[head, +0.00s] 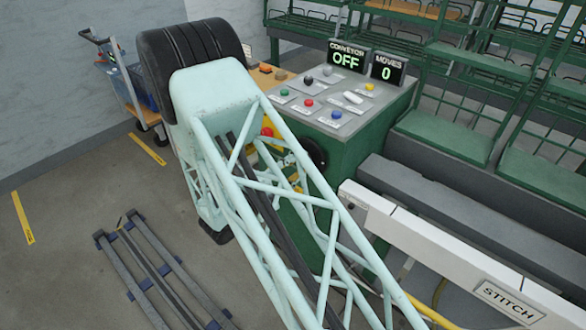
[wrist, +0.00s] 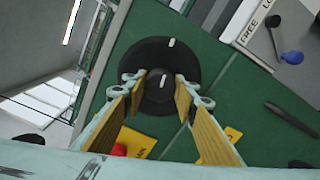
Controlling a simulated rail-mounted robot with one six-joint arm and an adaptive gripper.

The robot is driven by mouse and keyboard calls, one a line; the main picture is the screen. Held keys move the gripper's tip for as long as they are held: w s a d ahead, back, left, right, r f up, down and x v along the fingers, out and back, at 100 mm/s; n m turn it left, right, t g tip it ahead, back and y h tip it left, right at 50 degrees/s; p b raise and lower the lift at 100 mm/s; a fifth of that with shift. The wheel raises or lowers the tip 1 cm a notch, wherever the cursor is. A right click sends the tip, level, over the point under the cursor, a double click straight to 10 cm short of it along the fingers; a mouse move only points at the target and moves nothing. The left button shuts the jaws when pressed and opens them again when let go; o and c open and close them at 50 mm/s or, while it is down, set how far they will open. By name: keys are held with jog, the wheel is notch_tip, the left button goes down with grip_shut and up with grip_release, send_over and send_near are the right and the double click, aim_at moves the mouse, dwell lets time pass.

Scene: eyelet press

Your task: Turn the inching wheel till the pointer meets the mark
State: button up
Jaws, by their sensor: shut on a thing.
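The inching wheel shows in the wrist view as a round black knob (wrist: 158,104) on a wider black disc (wrist: 190,58) set on a green panel. A short white pointer line (wrist: 164,83) is on the knob, and a white mark (wrist: 171,43) is near the disc's upper rim. The pointer aims roughly toward the mark; I cannot tell whether they line up exactly. My gripper (wrist: 160,88) is shut on the knob, a yellow-padded finger on either side. In the head view part of a black disc (head: 313,153) shows behind my arm; my gripper is hidden there.
A grey-topped console (head: 345,95) carries several buttons and displays reading CONVEYOR OFF (head: 348,57) and MOVES 0 (head: 387,69). A red button (wrist: 118,150) on a yellow plate is near my left finger. A white STITCH beam (head: 440,255) stands right; green racks (head: 450,140) are behind.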

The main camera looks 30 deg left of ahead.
jog(key=shift+m, duration=0.6)
jog(key=o, duration=1.1)
jog(key=shift+s+a, duration=0.1)
jog(key=shift+s, duration=0.05)
jog(key=shift+v, duration=5.85)
jog(key=shift+r, duration=0.1)
